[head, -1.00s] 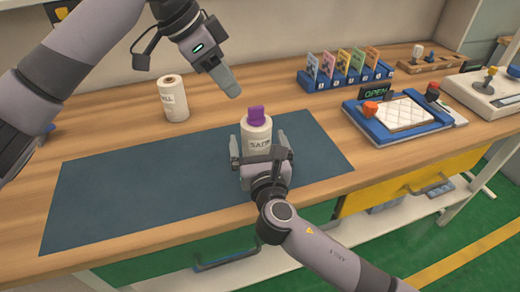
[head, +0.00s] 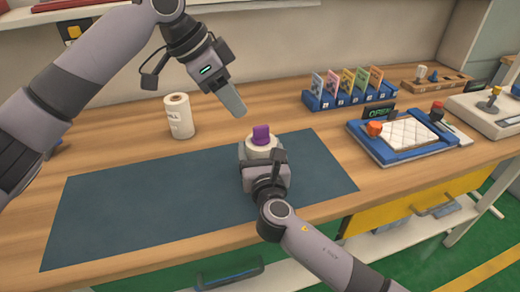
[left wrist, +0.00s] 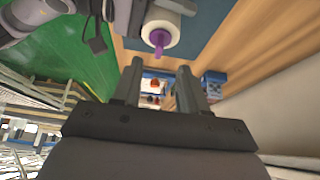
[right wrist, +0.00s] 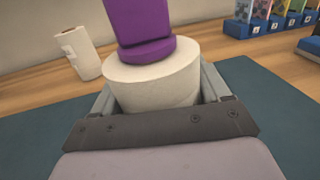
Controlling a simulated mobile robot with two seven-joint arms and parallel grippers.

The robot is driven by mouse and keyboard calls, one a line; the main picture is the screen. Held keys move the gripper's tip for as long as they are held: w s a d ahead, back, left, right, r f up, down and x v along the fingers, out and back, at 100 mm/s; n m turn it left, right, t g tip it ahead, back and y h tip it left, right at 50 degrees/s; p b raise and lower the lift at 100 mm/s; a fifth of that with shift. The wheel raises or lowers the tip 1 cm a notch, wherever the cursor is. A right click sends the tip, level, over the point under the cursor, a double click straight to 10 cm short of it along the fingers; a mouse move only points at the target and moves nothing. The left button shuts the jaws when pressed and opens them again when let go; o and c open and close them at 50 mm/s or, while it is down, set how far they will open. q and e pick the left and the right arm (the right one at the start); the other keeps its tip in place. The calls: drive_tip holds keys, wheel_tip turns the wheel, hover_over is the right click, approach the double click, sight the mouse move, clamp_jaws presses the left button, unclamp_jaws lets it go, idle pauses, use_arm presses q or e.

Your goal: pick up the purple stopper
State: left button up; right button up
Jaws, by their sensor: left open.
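The purple stopper (head: 261,135) sits in the top of a white bottle (head: 258,152) near the back edge of the dark mat. My right gripper (head: 262,160) has its fingers on either side of the bottle. The right wrist view shows the stopper (right wrist: 140,25) upright above the bottle's wide white top (right wrist: 150,80); whether the fingers press on it is unclear. My left gripper (head: 232,100) is open and empty, above and left of the stopper. In the left wrist view the stopper (left wrist: 158,40) shows beyond the open fingertips, apart from them.
The dark mat (head: 140,205) lies clear to the left. A white roll-shaped container (head: 179,116) stands behind it. A blue rack of coloured cards (head: 350,95) and a blue tray with a white quilted pad (head: 405,135) stand to the right.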

use_arm(q)
drive_tip(key=shift+w+d+r+y, duration=0.75)
drive_tip(key=shift+d+r+y, duration=0.25)
drive_tip(key=shift+d+r, duration=0.2)
drive_tip(key=g+y, duration=0.1)
drive_tip(key=y, duration=0.1)
hover_over(261, 126)
drive_tip(key=a, duration=0.1)
drive_tip(key=f, duration=0.4)
drive_tip(key=shift+s+f, duration=0.15)
drive_tip(key=shift+s, duration=0.2)
drive_tip(key=shift+w+d+f, duration=0.15)
drive_tip(key=shift+d+f, duration=0.05)
drive_tip(key=shift+f, duration=1.1)
drive_tip(key=shift+w+d+f, duration=0.1)
drive_tip(key=shift+d+f, duration=0.1)
drive_tip(key=shift+f, duration=1.05)
clamp_jaws()
